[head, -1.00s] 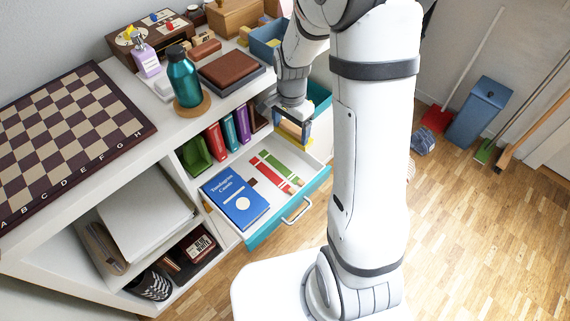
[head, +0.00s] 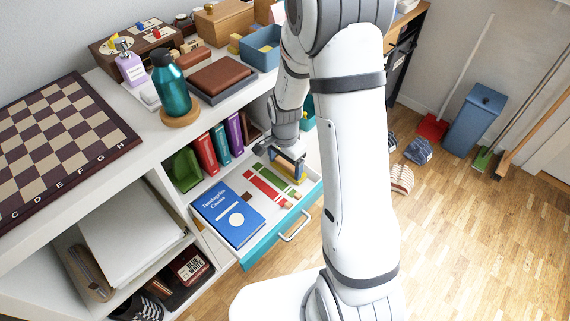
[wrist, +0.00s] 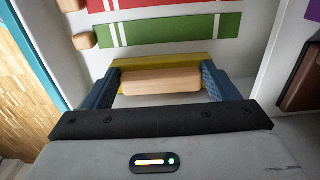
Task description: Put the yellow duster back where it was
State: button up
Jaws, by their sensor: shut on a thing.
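The yellow duster (wrist: 160,82) has a pale wooden block with a yellow part along its far side in the wrist view. My gripper (wrist: 161,72) is shut on it, one blue finger at each end of the wooden block. In the head view my gripper (head: 289,160) is over the back right part of the open drawer (head: 262,243). Part of the duster is hidden by the fingers there. I cannot tell whether it touches the drawer floor. A red striped strip (head: 266,187) and a green striped strip (head: 274,179) lie in the drawer beside it.
A blue book (head: 228,214) lies in the drawer's left part. A teal bottle (head: 171,85) stands on the top. Slippers (head: 402,178) lie on the floor at right.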

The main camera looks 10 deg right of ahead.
aim_at(285, 166)
jog(key=shift+f, duration=0.1)
jog(key=o, duration=0.9)
jog(key=shift+r, duration=0.2)
notch_tip(285, 166, up, 11)
jog(key=p, duration=0.4)
jog(key=s+r+n, duration=0.3)
jog(key=s+r, duration=0.1)
jog(key=s, duration=0.1)
jog(key=s+r+n, duration=0.4)
jog(key=s, duration=0.2)
jog(key=s+d+r+n+t, duration=0.1)
jog(key=s+r+n, duration=0.3)
jog(key=s, duration=0.2)
jog(key=shift+s+d+r, duration=0.1)
jog(key=shift+s+r, duration=0.1)
jog(key=shift+r, duration=0.05)
